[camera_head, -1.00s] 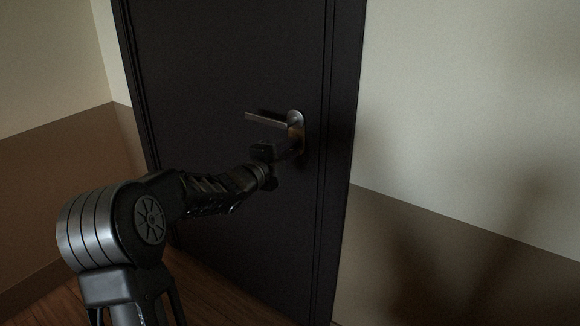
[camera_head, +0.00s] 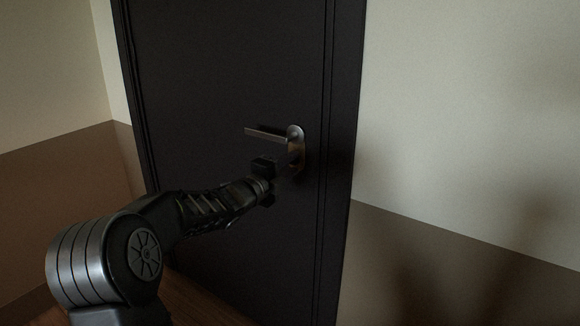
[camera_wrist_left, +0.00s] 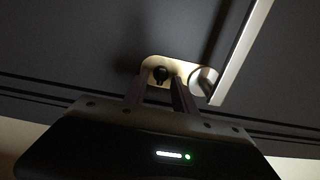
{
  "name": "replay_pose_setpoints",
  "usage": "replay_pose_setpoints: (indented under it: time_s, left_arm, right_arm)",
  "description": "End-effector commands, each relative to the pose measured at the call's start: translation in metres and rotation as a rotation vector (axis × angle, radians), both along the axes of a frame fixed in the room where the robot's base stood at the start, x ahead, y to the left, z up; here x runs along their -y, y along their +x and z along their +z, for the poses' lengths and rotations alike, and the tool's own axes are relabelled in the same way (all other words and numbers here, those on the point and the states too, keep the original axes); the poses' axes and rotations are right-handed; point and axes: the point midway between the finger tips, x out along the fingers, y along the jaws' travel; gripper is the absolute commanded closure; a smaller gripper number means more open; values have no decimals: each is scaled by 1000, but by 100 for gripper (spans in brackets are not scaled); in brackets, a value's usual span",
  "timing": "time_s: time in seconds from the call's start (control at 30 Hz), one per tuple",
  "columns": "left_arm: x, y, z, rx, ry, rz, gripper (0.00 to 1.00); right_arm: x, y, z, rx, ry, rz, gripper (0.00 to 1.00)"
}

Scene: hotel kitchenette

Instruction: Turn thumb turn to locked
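The thumb turn (camera_wrist_left: 160,74) is a small dark knob on a brass-coloured plate (camera_wrist_left: 149,65) in the left wrist view. In the head view the plate (camera_head: 301,168) sits on the dark door just below the lever handle (camera_head: 266,133). My left gripper (camera_head: 294,158) is at the plate, its fingers pointing at it. In the left wrist view my left gripper (camera_wrist_left: 159,86) has its two fingers apart, with the thumb turn showing between their tips. I cannot tell whether a finger touches the knob. My right gripper is not in view.
The lever handle sticks out to the left just above my left gripper. The dark door frame (camera_head: 340,170) and a pale and brown wall (camera_head: 460,140) stand to the right. Wooden floor (camera_head: 215,295) shows at the bottom.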

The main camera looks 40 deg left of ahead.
Motion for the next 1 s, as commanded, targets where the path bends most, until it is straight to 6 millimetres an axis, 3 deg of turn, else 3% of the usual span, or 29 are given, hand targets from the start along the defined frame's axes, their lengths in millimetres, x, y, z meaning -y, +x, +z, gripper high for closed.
replay_pose_setpoints:
  time_s: [0.1, 0.47, 0.9, 1.0]
  left_arm:
    - [0, 0, 0, 0, -1, 0, 58]
    - [0, -5, 1, 0, 0, 0, 58]
    - [1, -69, 1, 0, 1, 1, 58]
    - [1, -76, 0, 0, 0, 1, 58]
  right_arm:
    - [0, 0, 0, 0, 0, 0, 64]
    - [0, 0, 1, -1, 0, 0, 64]
    - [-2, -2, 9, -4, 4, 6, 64]
    - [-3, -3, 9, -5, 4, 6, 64]
